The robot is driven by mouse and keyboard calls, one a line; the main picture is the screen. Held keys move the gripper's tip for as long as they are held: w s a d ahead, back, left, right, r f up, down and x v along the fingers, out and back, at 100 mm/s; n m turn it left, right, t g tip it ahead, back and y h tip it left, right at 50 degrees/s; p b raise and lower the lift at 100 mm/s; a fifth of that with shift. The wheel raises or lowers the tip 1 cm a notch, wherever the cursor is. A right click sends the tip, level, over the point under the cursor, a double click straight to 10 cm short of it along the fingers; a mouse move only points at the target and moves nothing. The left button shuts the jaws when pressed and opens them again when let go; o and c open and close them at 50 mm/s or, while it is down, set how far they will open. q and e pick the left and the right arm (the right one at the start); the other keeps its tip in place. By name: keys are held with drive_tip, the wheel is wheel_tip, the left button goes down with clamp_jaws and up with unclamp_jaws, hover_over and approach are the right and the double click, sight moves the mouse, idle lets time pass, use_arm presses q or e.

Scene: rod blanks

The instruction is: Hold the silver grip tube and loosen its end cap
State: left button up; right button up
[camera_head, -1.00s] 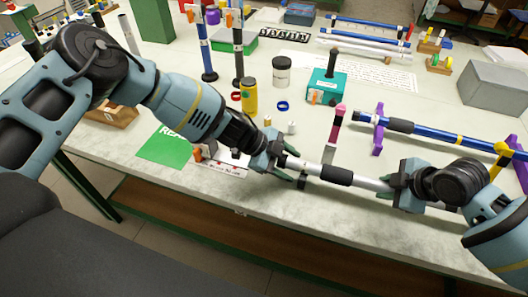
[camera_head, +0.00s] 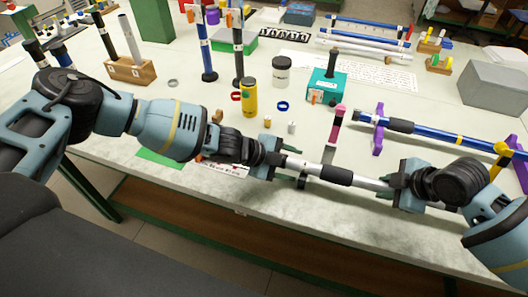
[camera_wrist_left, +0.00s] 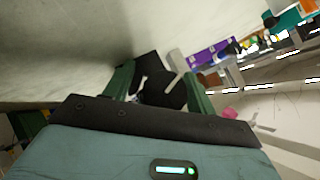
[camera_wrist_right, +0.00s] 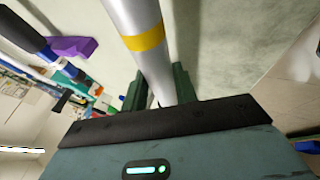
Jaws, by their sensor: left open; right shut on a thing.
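The silver grip tube (camera_head: 362,181) lies across the front of the bench, with a black sleeve (camera_head: 337,175) around its middle. My right gripper (camera_head: 393,187) is shut on its right part; in the right wrist view the silver tube (camera_wrist_right: 128,12) with a yellow band (camera_wrist_right: 145,39) runs down between the fingers. My left gripper (camera_head: 281,166) is open at the tube's left end. In the left wrist view a dark round end (camera_wrist_left: 165,90), probably the end cap, shows between the green fingers. I cannot tell whether they touch it.
A pink-topped post (camera_head: 337,122) stands just behind the tube. A blue rod (camera_head: 430,132) rests on purple stands behind right. A yellow cylinder (camera_head: 249,96), teal box (camera_head: 325,87) and white jar (camera_head: 281,72) stand further back. The bench's front edge is close.

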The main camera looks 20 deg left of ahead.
use_arm(q)
drive_tip(key=shift+m+t+h, duration=0.3)
drive_tip(key=shift+m+t, duration=0.3)
drive_tip(key=shift+t, duration=0.2)
drive_tip(key=shift+w+a+t, duration=0.1)
drive_tip(key=shift+t, duration=0.4)
drive_tip(key=shift+w+a+r+m+t+h, duration=0.15)
drive_tip(key=shift+m+t+h, duration=0.15)
drive_tip(key=shift+m+t, duration=0.35)
drive_tip(key=shift+d+r+m+t+h, duration=0.1)
drive_tip(key=shift+m+t+h, duration=0.2)
drive_tip(key=shift+m+t, duration=0.3)
drive_tip(key=v, duration=1.2)
drive_tip(key=shift+a, duration=0.15)
drive_tip(key=s+d+f+n, duration=0.45)
drive_tip(key=s+d, duration=0.35)
drive_tip(key=s, duration=0.2)
drive_tip(key=s+a+f+n+y, duration=0.3)
drive_tip(key=s+f+n+y, duration=0.2)
drive_tip(key=s+f+n, duration=0.6)
drive_tip(key=shift+s+a+f+n+g+y, duration=0.25)
drive_tip(key=shift+f+n+g, duration=0.2)
drive_tip(key=shift+n, duration=0.25)
drive_tip(key=shift+r, duration=0.1)
